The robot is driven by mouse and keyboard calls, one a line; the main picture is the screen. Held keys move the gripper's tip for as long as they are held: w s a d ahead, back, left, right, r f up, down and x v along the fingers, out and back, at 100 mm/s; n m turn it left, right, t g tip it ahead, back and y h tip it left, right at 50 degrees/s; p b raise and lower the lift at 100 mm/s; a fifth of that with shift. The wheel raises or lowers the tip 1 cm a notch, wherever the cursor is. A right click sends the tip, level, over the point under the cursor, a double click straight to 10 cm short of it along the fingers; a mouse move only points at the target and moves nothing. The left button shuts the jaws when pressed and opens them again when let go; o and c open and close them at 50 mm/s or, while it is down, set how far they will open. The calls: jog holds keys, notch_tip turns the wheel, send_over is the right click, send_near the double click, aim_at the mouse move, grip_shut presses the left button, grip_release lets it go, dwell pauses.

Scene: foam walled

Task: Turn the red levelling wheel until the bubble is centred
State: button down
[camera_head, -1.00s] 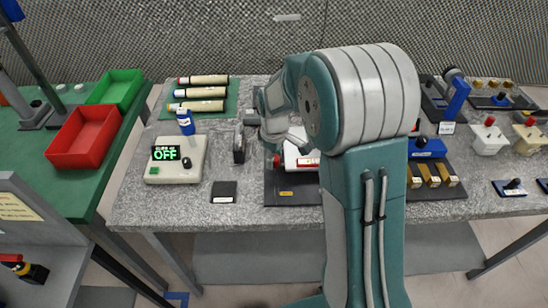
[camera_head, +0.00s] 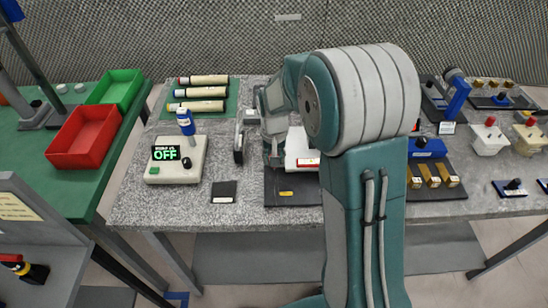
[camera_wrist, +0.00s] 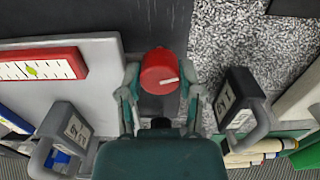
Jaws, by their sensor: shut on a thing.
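The red levelling wheel (camera_wrist: 158,72), with a white mark on its face, sits between the two fingers of my gripper (camera_wrist: 161,88) in the wrist view. My gripper is shut on it. In the head view my gripper (camera_head: 274,160) is lowered over the near left of the white plate (camera_head: 300,144) and hides the wheel. The red-framed level vial (camera_wrist: 42,70) lies on the pale plate, left of the wheel in the wrist view. Its yellow-green bubble (camera_wrist: 31,71) shows among black ticks; I cannot tell whether it is centred. The dark base (camera_head: 292,198) is under the plate.
A controller box reading OFF (camera_head: 176,160) and a black square (camera_head: 224,192) stand left. Rolls on a green mat (camera_head: 205,112) lie behind. Bare grey bench (camera_head: 140,212) is at front left.

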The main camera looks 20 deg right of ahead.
jog(key=m, duration=0.5)
jog(key=shift+s+f, duration=0.15)
dwell(0.4)
jog(key=shift+c, duration=1.3)
grip_release()
jog(key=shift+a, duration=0.25)
jog(key=shift+d, duration=0.2)
jog(key=shift+r, duration=0.35)
notch_tip(320, 180, up, 7)
jog(key=shift+a+f, duration=0.15)
jog(key=shift+r, duration=0.35)
